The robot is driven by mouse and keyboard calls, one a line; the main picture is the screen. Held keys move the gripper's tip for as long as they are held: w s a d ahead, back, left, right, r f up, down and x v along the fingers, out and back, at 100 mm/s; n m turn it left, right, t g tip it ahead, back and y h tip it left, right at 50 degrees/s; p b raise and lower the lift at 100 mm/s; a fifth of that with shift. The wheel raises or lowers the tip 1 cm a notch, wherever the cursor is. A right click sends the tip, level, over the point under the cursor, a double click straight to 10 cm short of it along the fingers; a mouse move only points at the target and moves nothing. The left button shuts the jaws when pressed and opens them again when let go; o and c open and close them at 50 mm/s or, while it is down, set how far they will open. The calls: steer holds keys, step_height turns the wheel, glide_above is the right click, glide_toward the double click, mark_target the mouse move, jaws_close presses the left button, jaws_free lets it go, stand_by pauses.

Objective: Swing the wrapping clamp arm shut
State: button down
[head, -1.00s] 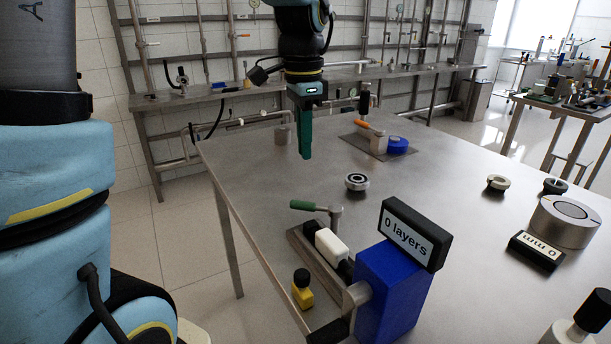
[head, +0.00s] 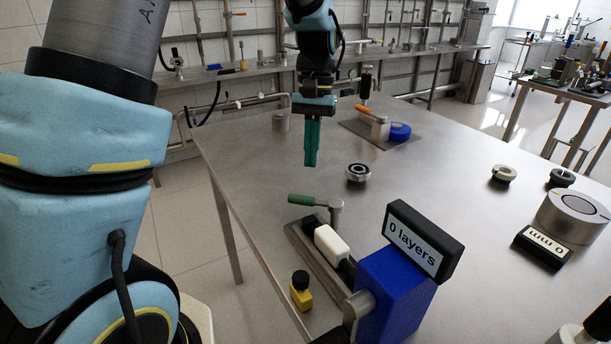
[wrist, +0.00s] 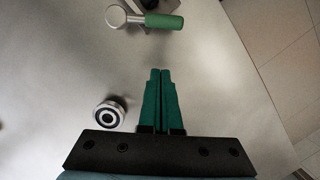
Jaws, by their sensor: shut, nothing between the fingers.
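The clamp arm with a green handle (head: 306,199) sits at the far end of the wrapping unit, joined to a grey metal post (head: 336,214). In the wrist view the green handle (wrist: 164,21) lies beyond my fingertips, near the top edge. The unit has a white block (head: 331,243) on a metal rail and a blue box (head: 392,292) with a "0 layers" display (head: 412,240). My gripper (head: 311,164) has green fingers pointing down, shut and empty, above the table and apart from the handle. It also shows in the wrist view (wrist: 160,72).
A ring-shaped bearing (head: 358,173) stands on the steel table (head: 440,190), close to my gripper. A yellow bottle (head: 301,290) is left of the unit. An orange-handled fixture (head: 377,122) and blue disc (head: 400,131) sit farther back. A round gauge (head: 577,216) is at right.

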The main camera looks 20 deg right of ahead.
steer(key=x, duration=0.3)
steer(key=shift+s+a+p, duration=0.15)
steer(key=shift+s+p, duration=0.05)
steer(key=shift+p, duration=0.1)
steer(key=shift+s+a+p, duration=0.35)
steer(key=shift+s+a, duration=0.3)
steer(key=shift+s, duration=0.35)
steer(key=shift+s+a+f, duration=0.3)
steer(key=shift+s, duration=0.1)
